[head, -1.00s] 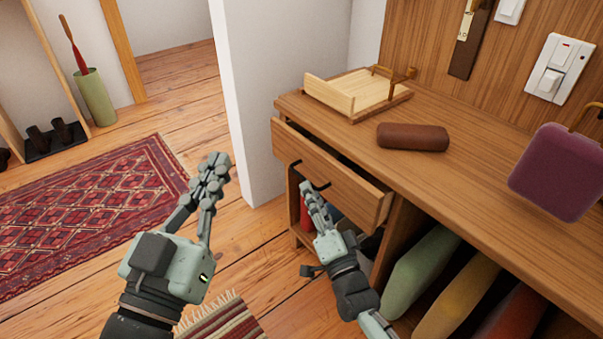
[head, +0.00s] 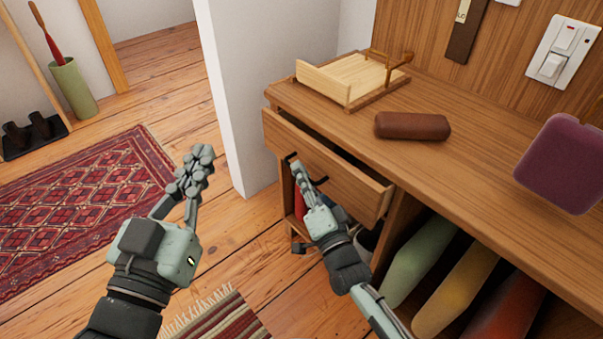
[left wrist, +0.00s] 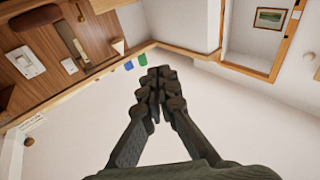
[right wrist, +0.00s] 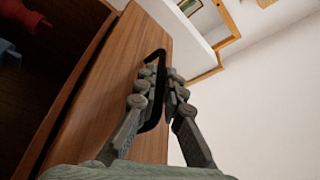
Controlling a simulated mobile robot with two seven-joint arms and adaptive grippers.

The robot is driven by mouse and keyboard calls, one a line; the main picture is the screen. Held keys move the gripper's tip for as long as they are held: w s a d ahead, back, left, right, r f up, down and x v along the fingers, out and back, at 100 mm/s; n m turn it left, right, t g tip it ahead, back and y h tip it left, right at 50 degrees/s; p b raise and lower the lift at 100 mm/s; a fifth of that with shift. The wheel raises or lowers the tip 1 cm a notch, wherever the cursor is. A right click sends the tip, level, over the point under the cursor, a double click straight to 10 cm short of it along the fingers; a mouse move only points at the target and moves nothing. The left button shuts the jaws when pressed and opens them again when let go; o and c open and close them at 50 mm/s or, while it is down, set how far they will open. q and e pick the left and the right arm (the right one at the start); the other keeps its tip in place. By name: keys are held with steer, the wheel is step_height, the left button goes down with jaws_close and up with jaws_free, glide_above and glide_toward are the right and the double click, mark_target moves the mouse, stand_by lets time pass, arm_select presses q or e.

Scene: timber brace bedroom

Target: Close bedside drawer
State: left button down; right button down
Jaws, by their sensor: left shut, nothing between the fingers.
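The bedside drawer (head: 330,170) is a wooden drawer in the cabinet, pulled partly out, with a dark gap above its front. Its black handle (right wrist: 159,88) shows in the right wrist view between the fingers of my right gripper (right wrist: 160,80). In the head view my right gripper (head: 298,172) is at the drawer front by the handle (head: 290,157). I cannot tell whether the fingers press on the handle. My left gripper (head: 198,160) is shut and empty, in the air left of the drawer. Its fingertips meet in the left wrist view (left wrist: 158,82).
The cabinet top (head: 470,170) holds a wooden tray (head: 350,80) and a brown case (head: 412,126). A purple padded object (head: 562,165) is at the right. Several coloured cushions (head: 460,290) stand in the open shelf below. A white wall edge (head: 225,100) stands left of the cabinet.

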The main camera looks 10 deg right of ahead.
mark_target(316, 169)
steer(key=shift+w+d, duration=0.1)
stand_by(0.3)
steer(key=w+d, duration=0.2)
steer(key=d, duration=0.1)
arm_select(q)
steer(key=shift+s+d+r+t, duration=0.2)
steer(key=shift+s+r+t, duration=0.1)
steer(key=shift+r, duration=0.4)
arm_select(e)
steer(key=shift+w+d, duration=0.2)
steer(key=shift+d, duration=0.1)
steer(key=c, duration=1.6)
jaws_free()
steer(key=shift+c, duration=0.2)
arm_select(q)
steer(key=shift+w, duration=0.1)
arm_select(e)
steer(key=shift+s+d+f, duration=0.1)
steer(key=shift+s+f, duration=0.05)
steer(key=shift+s, duration=0.35)
steer(key=v, duration=1.1)
